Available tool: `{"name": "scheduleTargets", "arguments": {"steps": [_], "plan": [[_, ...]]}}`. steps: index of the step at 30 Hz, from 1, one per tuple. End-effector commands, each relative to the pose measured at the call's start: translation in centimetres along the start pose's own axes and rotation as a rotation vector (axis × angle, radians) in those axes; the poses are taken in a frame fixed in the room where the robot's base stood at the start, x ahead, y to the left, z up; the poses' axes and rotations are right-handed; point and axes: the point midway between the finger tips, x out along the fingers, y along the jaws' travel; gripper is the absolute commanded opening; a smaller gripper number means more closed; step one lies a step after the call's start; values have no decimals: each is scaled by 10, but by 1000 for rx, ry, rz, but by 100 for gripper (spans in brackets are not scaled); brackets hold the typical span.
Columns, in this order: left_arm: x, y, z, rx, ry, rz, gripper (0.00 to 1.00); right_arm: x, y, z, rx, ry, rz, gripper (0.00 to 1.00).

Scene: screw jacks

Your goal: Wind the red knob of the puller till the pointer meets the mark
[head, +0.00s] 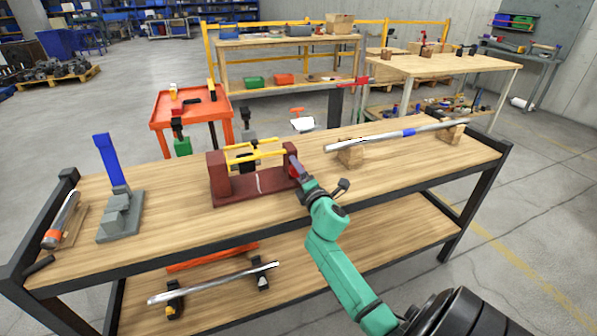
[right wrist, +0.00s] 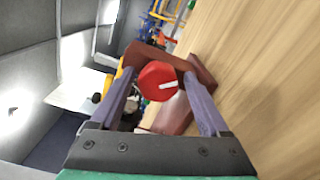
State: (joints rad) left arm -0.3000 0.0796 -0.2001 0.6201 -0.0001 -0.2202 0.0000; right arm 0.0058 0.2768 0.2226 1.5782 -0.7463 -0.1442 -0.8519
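The puller (head: 232,188) is a dark red frame with two upright ends and yellow rods, standing mid-table in the head view. A dark block sits between its rods, and a pale line (head: 258,184) crosses its base. I cannot tell which part is the pointer. The round red knob (right wrist: 158,81), with a white stripe on its face, is at the puller's right end. My right gripper (right wrist: 157,76) is open, its fingers on either side of the knob with gaps visible. In the head view the right gripper (head: 298,166) partly hides the knob. My left gripper is not in view.
A grey stand with a blue upright (head: 109,160) is left of the puller. A metal bar (head: 385,137) rests on wooden blocks at the right. An orange-ended cylinder (head: 60,220) lies at the far left. Bare tabletop (head: 165,190) lies left of the puller.

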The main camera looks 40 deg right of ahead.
Motion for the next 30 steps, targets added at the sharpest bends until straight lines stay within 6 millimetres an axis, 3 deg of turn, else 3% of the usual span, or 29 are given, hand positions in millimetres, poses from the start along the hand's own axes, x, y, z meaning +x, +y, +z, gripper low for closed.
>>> {"name": "scheduleTargets", "arguments": {"steps": [9,14,17,24,30], "plan": [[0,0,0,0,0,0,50,0,1,1,-1,-1,2,87],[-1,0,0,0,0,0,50,-14,0,0,-1,0,1,87],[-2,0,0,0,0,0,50,-34,0,1,-2,-1,-1,87],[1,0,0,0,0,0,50,-103,-2,0,1,0,-2,87],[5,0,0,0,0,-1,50,-141,-1,0,0,-1,-1,87]]}}
